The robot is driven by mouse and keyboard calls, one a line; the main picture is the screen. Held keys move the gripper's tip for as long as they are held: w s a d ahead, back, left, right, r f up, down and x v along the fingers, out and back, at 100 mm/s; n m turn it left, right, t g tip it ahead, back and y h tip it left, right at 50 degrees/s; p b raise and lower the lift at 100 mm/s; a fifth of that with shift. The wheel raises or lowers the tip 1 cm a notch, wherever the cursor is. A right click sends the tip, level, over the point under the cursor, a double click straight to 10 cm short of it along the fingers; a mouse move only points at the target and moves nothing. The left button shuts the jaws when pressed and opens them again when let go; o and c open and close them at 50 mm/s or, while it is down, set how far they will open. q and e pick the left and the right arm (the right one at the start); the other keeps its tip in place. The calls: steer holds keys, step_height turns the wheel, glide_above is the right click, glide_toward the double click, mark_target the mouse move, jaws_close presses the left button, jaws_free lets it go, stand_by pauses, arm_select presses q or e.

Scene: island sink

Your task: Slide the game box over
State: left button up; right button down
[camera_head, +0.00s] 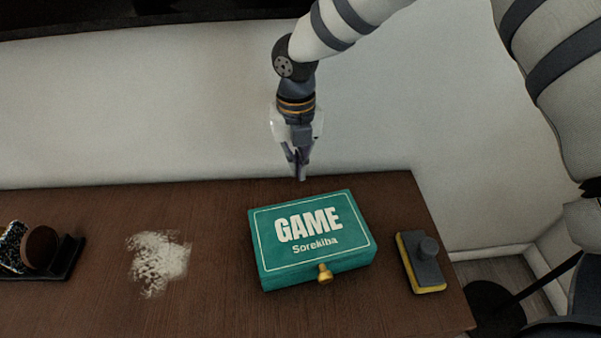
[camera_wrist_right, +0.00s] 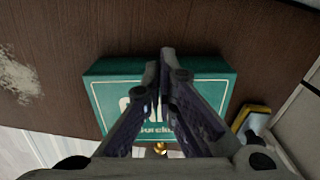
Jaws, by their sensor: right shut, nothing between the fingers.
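The green game box (camera_head: 345,254) lies flat on the brown wooden table, with "GAME" on its lid and a small gold knob (camera_head: 324,273) on its front side. My right gripper (camera_head: 301,178) points down just behind the box's far edge, with its fingers closed and empty. It appears apart from the box. In the right wrist view the shut fingertips (camera_wrist_right: 166,52) overlap the box (camera_wrist_right: 215,92) and hide part of its lettering. My left gripper is not in view.
A yellow and grey sponge eraser (camera_head: 421,262) lies right of the box, near the table's right edge. A white powdery patch (camera_head: 158,261) is to the left. A black tray (camera_head: 66,262) with a round brown item sits at far left. A wall stands behind the table.

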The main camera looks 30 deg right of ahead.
step_height(320, 180, down, 8)
steer(key=shift+f, duration=0.1)
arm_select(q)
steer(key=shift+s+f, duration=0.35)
